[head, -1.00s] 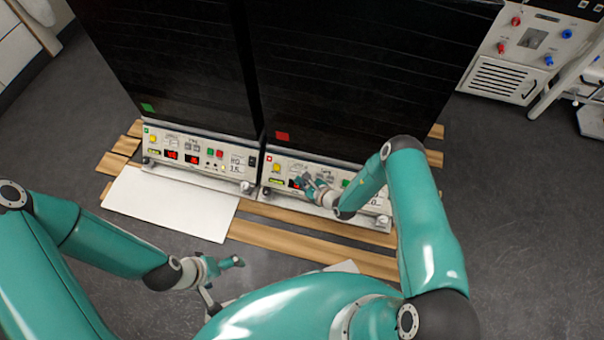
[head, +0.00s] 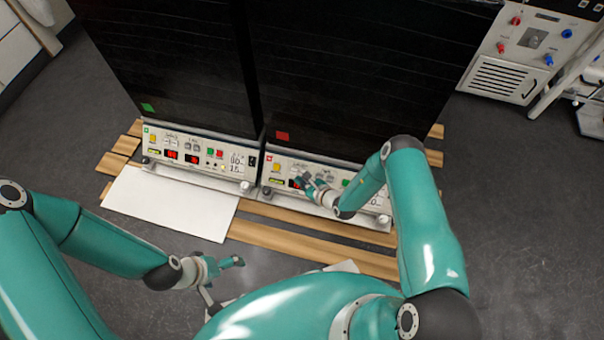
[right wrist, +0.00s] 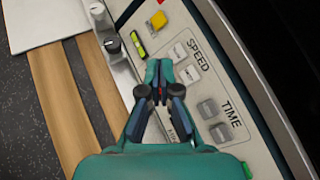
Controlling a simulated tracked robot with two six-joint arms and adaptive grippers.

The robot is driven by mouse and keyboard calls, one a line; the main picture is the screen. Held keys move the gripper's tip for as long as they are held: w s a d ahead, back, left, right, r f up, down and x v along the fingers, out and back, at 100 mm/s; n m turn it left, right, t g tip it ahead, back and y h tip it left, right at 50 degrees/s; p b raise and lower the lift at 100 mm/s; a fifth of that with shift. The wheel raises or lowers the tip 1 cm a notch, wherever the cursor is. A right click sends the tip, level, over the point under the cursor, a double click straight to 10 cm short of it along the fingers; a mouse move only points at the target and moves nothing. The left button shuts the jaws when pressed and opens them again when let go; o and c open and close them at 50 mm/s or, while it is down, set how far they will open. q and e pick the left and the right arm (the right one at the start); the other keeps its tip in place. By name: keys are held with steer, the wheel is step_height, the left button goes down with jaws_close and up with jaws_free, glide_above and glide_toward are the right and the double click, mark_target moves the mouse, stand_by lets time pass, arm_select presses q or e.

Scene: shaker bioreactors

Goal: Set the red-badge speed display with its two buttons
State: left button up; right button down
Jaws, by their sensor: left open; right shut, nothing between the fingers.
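The red badge (head: 282,135) is on the dark front of the right-hand shaker, above its white control panel (head: 268,196). In the right wrist view, the two pale SPEED buttons, one (right wrist: 177,52) and the other (right wrist: 190,73), sit beside the SPEED label. My right gripper (right wrist: 158,68) is shut and empty, with its tips close beside these buttons; I cannot tell whether it touches the panel. The gripper covers most of the red-lit speed display (head: 294,184), so its digits are unreadable. My left gripper (head: 238,262) is open and empty, low and away from the panels.
Grey TIME buttons (right wrist: 208,107) and a yellow button (right wrist: 159,20) share the panel. A black knob (right wrist: 112,46) stands at its edge. The green-badge shaker's panel (head: 200,155) is to the left. A white board (head: 170,205) and wooden slats (head: 300,246) lie in front.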

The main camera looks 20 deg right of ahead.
stand_by(0.4)
steer(key=s+a+r+n+g+y, duration=0.25)
steer(key=s+a+n+g, duration=0.3)
steer(key=s, duration=0.35)
steer(key=s+a+r+n+g+y, duration=0.25)
steer(key=s+a+n+g, duration=0.3)
steer(key=s, duration=0.35)
steer(key=s+d+r+n+g+h, duration=0.3)
steer(key=s+d+r+n+h, duration=0.15)
steer(key=s+n, duration=0.4)
steer(key=r+n+t, duration=0.1)
steer(key=n, duration=0.1)
steer(key=w+d+r+n+t, duration=0.1)
steer(key=r+n, duration=0.1)
steer(key=r+n+t+h, duration=0.1)
steer(key=r+n, duration=0.1)
steer(key=n, duration=0.1)
steer(key=shift+w+d+t, duration=0.25)
steer(key=shift+d+t, duration=0.15)
